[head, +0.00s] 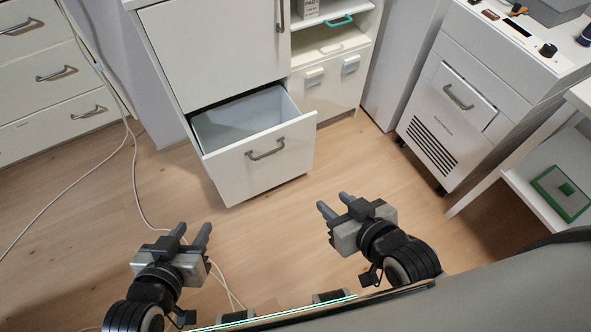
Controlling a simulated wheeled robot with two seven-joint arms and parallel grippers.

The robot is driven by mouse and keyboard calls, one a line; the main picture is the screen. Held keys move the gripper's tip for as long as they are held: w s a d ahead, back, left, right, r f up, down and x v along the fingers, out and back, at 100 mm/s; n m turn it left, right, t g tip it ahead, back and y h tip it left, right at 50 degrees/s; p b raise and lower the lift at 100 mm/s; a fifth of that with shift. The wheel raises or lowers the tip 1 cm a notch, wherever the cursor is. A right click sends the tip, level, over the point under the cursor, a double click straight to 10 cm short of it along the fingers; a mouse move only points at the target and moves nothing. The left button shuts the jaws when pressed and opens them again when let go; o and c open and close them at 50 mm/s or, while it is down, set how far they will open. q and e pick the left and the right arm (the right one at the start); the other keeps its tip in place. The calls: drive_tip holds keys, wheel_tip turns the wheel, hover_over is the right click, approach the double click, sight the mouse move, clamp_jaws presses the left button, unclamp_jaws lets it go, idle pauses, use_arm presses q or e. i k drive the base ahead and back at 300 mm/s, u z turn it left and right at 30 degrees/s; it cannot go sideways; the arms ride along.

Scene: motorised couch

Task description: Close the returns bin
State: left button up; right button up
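A white pull-out bin (262,158) stands open at the bottom of the white cabinet, which I take to be the returns bin. Its front carries a grey bar handle (265,149), and its pale interior looks empty. My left gripper (192,231) is open and empty, below and left of the bin front in the head view. My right gripper (334,204) is open and empty, below and right of the bin front. Neither gripper touches the bin or its handle.
A white cabinet door (215,50) is above the bin, with shelves (330,40) beside it. A white appliance (455,100) stands at right, near a side shelf holding a green-edged item (562,193). A drawer unit (45,80) is at left. Cables (133,170) cross the wooden floor.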

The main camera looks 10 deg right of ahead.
sight(252, 145)
drive_tip(key=z, duration=0.15)
drive_tip(key=k, duration=1)
drive_tip(key=u, duration=0.85)
drive_tip(key=i, duration=0.2)
drive_tip(key=z, duration=0.05)
